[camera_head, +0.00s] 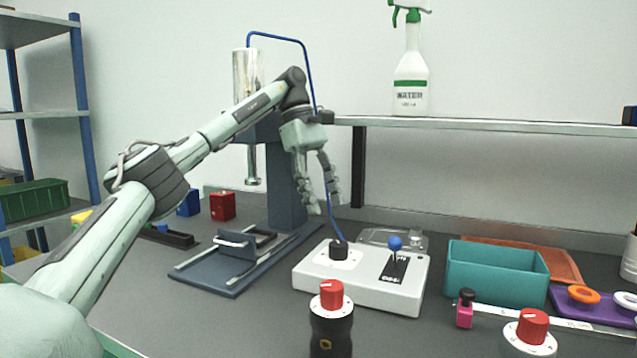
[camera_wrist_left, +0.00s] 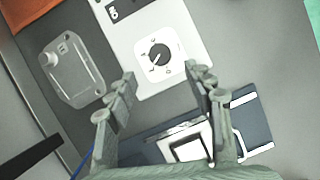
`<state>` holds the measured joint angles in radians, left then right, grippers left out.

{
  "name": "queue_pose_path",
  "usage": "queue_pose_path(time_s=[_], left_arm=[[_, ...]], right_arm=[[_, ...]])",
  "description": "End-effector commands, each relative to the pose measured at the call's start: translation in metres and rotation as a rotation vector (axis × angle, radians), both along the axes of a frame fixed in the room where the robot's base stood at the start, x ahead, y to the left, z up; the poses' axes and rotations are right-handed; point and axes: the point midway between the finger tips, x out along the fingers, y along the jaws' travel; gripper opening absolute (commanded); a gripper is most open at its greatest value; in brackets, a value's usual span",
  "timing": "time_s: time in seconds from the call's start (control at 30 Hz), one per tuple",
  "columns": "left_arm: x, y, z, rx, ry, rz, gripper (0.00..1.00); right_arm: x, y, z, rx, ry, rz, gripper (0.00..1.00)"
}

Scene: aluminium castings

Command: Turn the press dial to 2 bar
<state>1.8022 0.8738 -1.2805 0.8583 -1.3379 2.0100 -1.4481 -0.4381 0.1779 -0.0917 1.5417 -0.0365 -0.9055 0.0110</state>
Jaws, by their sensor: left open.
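The press dial is a black knob (camera_head: 338,249) on the left part of a white control box (camera_head: 355,289). In the left wrist view the dial (camera_wrist_left: 158,55) sits on a white scale plate with small marks, too small to read. A pale pointer line shows on the knob, pointing toward the picture's lower left. My left gripper (camera_head: 325,203) is open and empty, fingers pointing down, above and slightly behind the dial. In the left wrist view its fingertips (camera_wrist_left: 160,78) are spread on either side below the dial, apart from it. My right gripper is not in view.
A lever with a blue ball (camera_head: 394,243) stands on the control box's right part. The press (camera_head: 286,190) with its base plate is left of the box. A teal bin (camera_head: 497,276) is to the right. Red-topped cylinders (camera_head: 331,310) (camera_head: 530,330) stand in front.

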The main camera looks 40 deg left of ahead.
Motion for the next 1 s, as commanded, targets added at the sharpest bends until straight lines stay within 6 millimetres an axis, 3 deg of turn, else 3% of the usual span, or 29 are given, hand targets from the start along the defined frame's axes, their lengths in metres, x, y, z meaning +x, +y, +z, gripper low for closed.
queue_pose_path(time_s=[0.07,0.33,1.0], left_arm=[[0.0,0.005,0.013,0.002,-0.005,0.005,0.52],[0.0,0.011,0.028,0.0,-0.002,0.001,0.52],[0.0,0.012,0.03,0.0,-0.002,0.001,0.52]], right_arm=[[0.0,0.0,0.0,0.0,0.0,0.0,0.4],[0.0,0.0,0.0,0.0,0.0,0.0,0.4],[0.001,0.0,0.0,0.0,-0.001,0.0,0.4]])
